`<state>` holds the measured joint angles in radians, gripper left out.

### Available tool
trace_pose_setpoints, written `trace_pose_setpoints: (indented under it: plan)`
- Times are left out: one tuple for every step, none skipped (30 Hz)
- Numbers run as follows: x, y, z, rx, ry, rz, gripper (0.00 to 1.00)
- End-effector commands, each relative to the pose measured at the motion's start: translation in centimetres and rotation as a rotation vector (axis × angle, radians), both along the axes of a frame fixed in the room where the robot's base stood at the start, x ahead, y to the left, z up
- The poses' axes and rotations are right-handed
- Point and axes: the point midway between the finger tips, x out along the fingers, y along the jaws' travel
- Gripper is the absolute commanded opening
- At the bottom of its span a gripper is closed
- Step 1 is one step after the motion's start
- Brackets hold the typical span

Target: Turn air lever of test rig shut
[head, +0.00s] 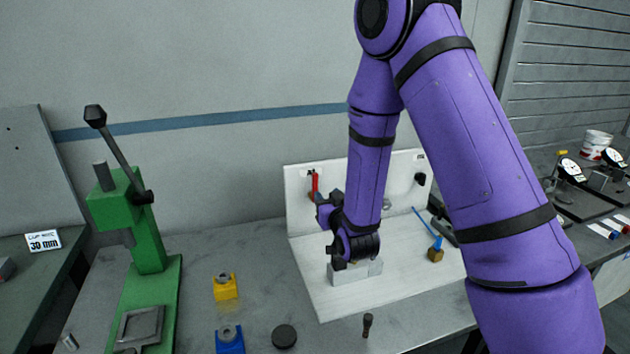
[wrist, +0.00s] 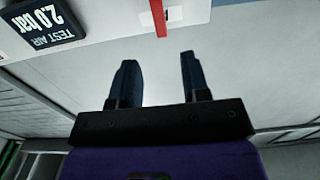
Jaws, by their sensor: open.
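The red air lever (head: 314,184) is on the white upright panel of the test rig (head: 299,212), left of my arm in the head view. In the wrist view the red lever (wrist: 158,16) shows at the top edge, in front of a white plate. My gripper (wrist: 157,75) is open, its two dark fingers apart with nothing between them. The lever lies beyond the fingertips, apart from them. In the head view my gripper (head: 326,208) is close to the lever, partly hidden by my wrist. A "TEST AIR 2.0 bar" sign (wrist: 45,22) is at the upper left of the wrist view.
A grey-white block (head: 357,273) stands on the rig base below my wrist. A green press (head: 146,225), a yellow fixture (head: 225,287), a blue fixture (head: 229,340) and a dark puck (head: 284,336) are on the bench left.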

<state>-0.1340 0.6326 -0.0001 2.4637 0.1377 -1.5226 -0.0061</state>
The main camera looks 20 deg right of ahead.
Motion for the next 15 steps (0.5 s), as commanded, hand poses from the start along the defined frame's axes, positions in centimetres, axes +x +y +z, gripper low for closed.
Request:
trace_pose_setpoints:
  plan:
    - [0.2,0.0,-0.1,0.0,-0.003,0.0,0.43]
    - [0.4,0.0,-0.1,0.0,-0.005,0.0,0.43]
    - [0.7,0.0,0.0,0.0,-0.006,0.0,0.43]
    - [1.0,0.0,0.0,0.0,-0.007,0.0,0.43]
    - [1.3,0.0,0.0,0.0,-0.007,0.0,0.43]
    - [1.9,0.0,0.0,0.0,-0.007,0.0,0.43]
    - [2.3,0.0,0.0,0.0,-0.007,0.0,0.43]
    - [2.9,0.0,0.0,0.0,-0.007,0.0,0.43]
    - [3.6,0.0,0.0,0.0,-0.006,0.0,0.43]
    - [4.1,0.0,0.0,0.0,-0.006,0.0,0.43]
    - [4.7,0.0,0.0,0.0,-0.006,-0.001,0.43]
    - [5.4,-0.1,0.0,0.0,-0.006,-0.001,0.43]
    - [6.0,-0.1,0.0,0.0,-0.006,-0.001,0.43]
    - [6.5,-0.1,0.0,0.0,-0.005,-0.001,0.43]
    - [7.2,-0.1,0.0,0.0,-0.006,-0.001,0.43]
